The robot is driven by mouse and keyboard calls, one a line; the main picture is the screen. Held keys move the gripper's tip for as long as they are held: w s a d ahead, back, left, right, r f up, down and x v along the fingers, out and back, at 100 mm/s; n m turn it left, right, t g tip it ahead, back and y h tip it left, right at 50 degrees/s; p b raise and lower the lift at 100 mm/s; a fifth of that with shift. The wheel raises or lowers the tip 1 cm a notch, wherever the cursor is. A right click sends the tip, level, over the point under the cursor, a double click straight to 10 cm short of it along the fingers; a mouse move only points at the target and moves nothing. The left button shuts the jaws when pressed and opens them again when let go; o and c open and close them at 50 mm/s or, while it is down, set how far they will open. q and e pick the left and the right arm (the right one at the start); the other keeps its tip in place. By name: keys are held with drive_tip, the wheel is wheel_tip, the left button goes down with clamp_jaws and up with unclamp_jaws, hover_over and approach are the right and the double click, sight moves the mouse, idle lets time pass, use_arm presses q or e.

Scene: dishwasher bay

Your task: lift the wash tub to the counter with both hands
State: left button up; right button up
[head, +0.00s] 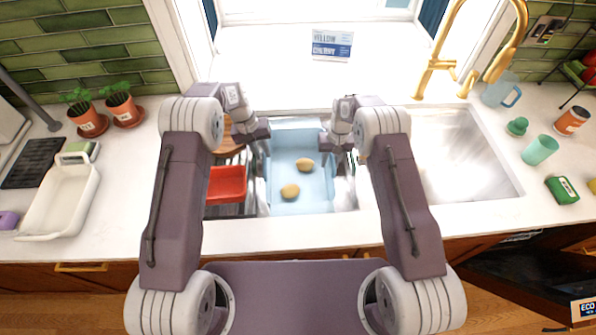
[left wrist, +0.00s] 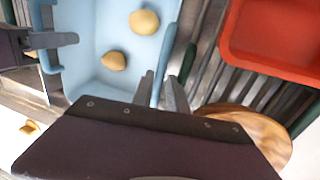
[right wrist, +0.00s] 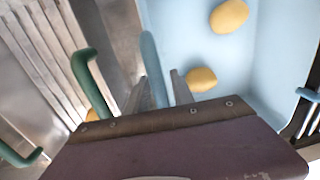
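The wash tub (head: 297,141) is light blue and sits down in the sink, with two yellowish potatoes in it, one (head: 304,164) farther back and one (head: 290,191) nearer. My left gripper (head: 262,134) is at the tub's left side. In the left wrist view its fingers (left wrist: 160,88) stand apart on either side of the tub's wall (left wrist: 163,60). My right gripper (head: 331,141) is at the tub's right side. In the right wrist view its fingers (right wrist: 160,90) likewise stand apart, with the tub's wall (right wrist: 150,55) between them. I see no firm grip at either side.
A red bin (head: 226,184) and a round wooden piece (head: 226,140) lie left of the tub. An empty basin (head: 465,160) is at the right. A white dish tray (head: 62,200) stands on the left counter. The front counter strip (head: 290,234) is clear.

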use_arm(q)
drive_tip(key=shift+d+f, duration=0.1)
drive_tip(key=shift+f, duration=0.3)
use_arm(e)
drive_tip(key=shift+f, duration=0.4)
use_arm(q)
drive_tip(key=shift+s, duration=0.1)
use_arm(e)
drive_tip(key=shift+s, duration=0.1)
use_arm(q)
drive_tip(key=shift+c, duration=0.3)
use_arm(e)
drive_tip(key=shift+c, duration=0.3)
use_arm(q)
clamp_jaws()
use_arm(e)
drive_tip(key=c, duration=0.6)
clamp_jaws()
use_arm(q)
drive_tip(key=shift+a, duration=0.2)
use_arm(e)
drive_tip(key=shift+d, duration=0.2)
